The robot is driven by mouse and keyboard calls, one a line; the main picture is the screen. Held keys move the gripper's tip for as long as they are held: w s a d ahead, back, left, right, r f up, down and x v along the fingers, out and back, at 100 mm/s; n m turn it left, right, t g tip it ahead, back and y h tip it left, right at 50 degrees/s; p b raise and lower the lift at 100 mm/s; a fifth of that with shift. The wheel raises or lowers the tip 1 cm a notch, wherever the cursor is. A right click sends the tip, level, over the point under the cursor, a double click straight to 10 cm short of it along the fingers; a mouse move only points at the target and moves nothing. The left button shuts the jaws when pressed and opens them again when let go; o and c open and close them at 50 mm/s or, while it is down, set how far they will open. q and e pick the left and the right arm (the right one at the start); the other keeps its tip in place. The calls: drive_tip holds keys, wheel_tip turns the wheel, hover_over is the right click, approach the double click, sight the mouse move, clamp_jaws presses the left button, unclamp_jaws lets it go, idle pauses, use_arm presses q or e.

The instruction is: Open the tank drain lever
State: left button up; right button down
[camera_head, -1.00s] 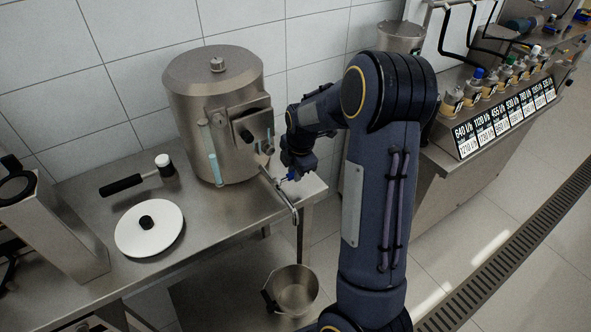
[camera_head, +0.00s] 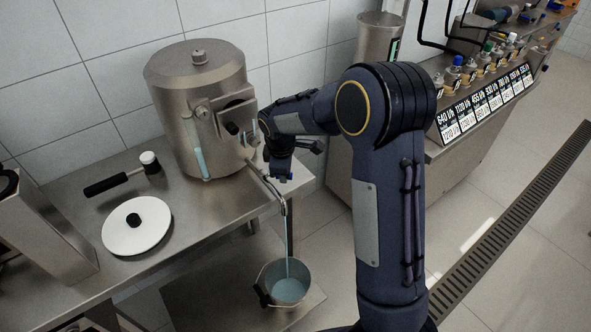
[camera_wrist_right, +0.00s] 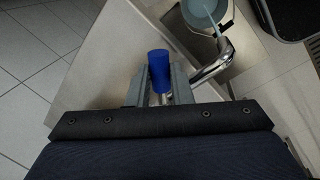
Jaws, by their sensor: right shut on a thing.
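The steel tank (camera_head: 210,110) stands on the steel table, and its drain pipe (camera_head: 268,182) reaches out over the table's edge. My right gripper (camera_head: 280,172) is beside the pipe. In the right wrist view, my right gripper (camera_wrist_right: 160,88) is shut on the blue-handled drain lever (camera_wrist_right: 158,66). The lever is mostly hidden in the head view. Blue liquid runs from the pipe's mouth into a metal bucket (camera_head: 262,272) below, which holds some of it; the bucket also shows in the right wrist view (camera_wrist_right: 233,12). My left gripper is not in view.
A white disc with a black knob (camera_head: 125,236) and a black-handled mallet (camera_head: 105,186) lie on the table (camera_head: 75,200). A steel box (camera_head: 45,235) stands at the left.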

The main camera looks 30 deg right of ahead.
drive_tip(key=shift+s+a+m, duration=0.35)
drive_tip(key=shift+m, duration=0.55)
drive_tip(key=c, duration=1.3)
unclamp_jaws()
